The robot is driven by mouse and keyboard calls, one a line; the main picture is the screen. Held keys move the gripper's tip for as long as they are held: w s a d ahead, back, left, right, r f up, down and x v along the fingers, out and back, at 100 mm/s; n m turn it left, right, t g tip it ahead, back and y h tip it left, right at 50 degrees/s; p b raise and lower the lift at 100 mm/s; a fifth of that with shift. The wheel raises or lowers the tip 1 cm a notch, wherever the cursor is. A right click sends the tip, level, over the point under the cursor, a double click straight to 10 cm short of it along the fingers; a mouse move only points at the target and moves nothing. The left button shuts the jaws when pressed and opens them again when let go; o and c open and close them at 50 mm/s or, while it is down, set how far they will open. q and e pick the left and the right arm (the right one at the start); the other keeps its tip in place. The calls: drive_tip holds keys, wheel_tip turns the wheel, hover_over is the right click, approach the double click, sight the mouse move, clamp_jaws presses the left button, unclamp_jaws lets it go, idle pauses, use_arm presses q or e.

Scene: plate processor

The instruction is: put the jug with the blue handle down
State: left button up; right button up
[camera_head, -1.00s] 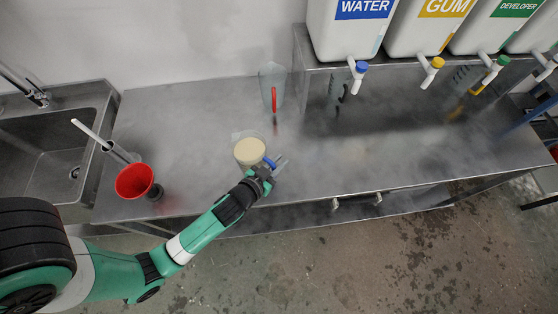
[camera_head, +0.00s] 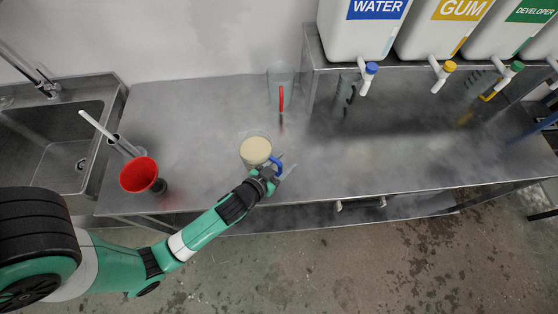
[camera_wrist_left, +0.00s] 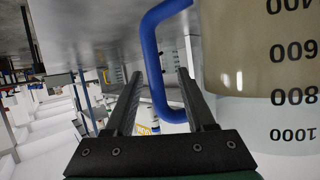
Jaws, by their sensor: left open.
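The jug with the blue handle (camera_head: 255,150) stands upright on the steel table near its front edge and holds a cream-coloured liquid. Its blue handle (camera_head: 275,164) points toward the front right. My left gripper (camera_head: 281,169) is open at the handle. In the left wrist view the blue handle (camera_wrist_left: 152,50) lies between the two open fingers (camera_wrist_left: 155,95), and the jug's wall with its printed scale (camera_wrist_left: 285,75) fills the right side. My right gripper is not in view.
A jug with a red handle (camera_head: 281,90) stands behind. A red funnel (camera_head: 139,174) is at the table's left, beside the sink (camera_head: 50,145). White tanks (camera_head: 360,30) with taps stand on a raised shelf at the right. The table's middle right is clear.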

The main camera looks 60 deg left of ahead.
use_arm(q)
drive_tip(key=v, duration=1.1)
drive_tip(key=shift+s, duration=0.15)
drive_tip(key=shift+d+r, duration=0.1)
drive_tip(key=shift+r, duration=0.05)
